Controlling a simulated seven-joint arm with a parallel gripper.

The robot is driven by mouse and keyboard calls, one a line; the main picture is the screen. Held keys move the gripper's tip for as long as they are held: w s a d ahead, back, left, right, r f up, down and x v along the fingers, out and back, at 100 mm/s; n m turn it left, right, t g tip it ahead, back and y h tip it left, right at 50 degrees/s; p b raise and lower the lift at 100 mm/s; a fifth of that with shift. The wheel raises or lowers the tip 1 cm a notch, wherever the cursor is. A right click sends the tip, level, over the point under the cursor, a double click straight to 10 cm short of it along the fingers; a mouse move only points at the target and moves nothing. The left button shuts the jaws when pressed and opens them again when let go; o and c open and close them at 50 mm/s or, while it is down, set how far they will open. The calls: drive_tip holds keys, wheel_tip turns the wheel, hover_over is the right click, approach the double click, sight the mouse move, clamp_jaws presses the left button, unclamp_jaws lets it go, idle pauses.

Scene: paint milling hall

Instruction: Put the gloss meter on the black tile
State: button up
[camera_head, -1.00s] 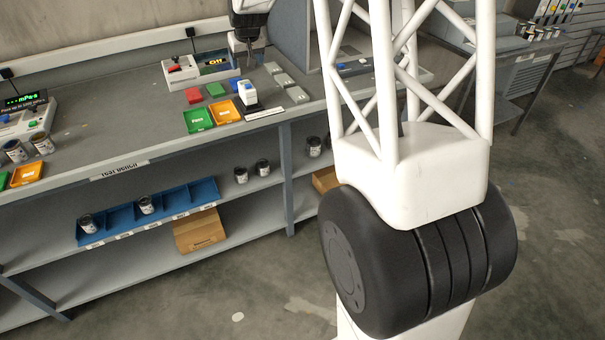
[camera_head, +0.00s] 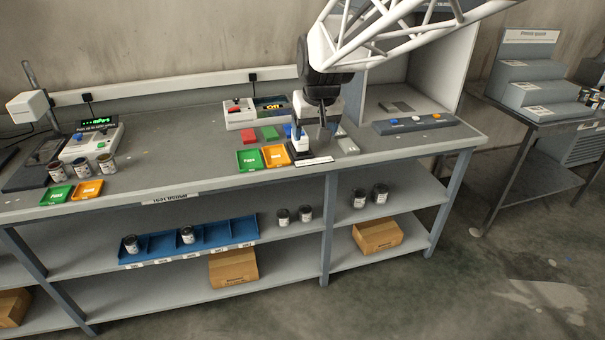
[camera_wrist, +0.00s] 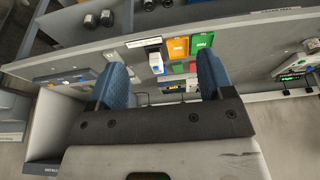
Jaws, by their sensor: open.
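A small upright white block with a blue top (camera_head: 301,146), which looks like the gloss meter, stands on the bench behind a white label strip. It also shows in the wrist view (camera_wrist: 154,52). A dark patch (camera_head: 297,158) shows at its foot; I cannot tell whether this is the black tile or a base. My gripper (camera_head: 324,146) points down close beside the block in the head view and partly covers the things behind. In the wrist view my gripper (camera_wrist: 163,76) has its two blue fingers wide apart, with nothing held between them.
Green (camera_head: 249,160) and orange (camera_head: 276,156) trays lie left of the block. Red (camera_head: 248,139) and green (camera_head: 269,133) tiles lie behind them. A device with a display (camera_head: 270,107) stands at the back. Grey tiles (camera_head: 347,145) lie right. The bench front (camera_head: 395,150) is clear.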

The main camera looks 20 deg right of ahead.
drive_tip(key=s+a+f, duration=0.1)
drive_tip(key=s+f, duration=0.1)
drive_tip(key=s, duration=1.2)
drive_tip(key=s+a+f, duration=0.1)
drive_tip(key=s+f, duration=0.1)
drive_tip(key=s, duration=1.2)
drive_tip(key=shift+a+f+g, duration=0.25)
drive_tip(key=shift+f+g, duration=0.15)
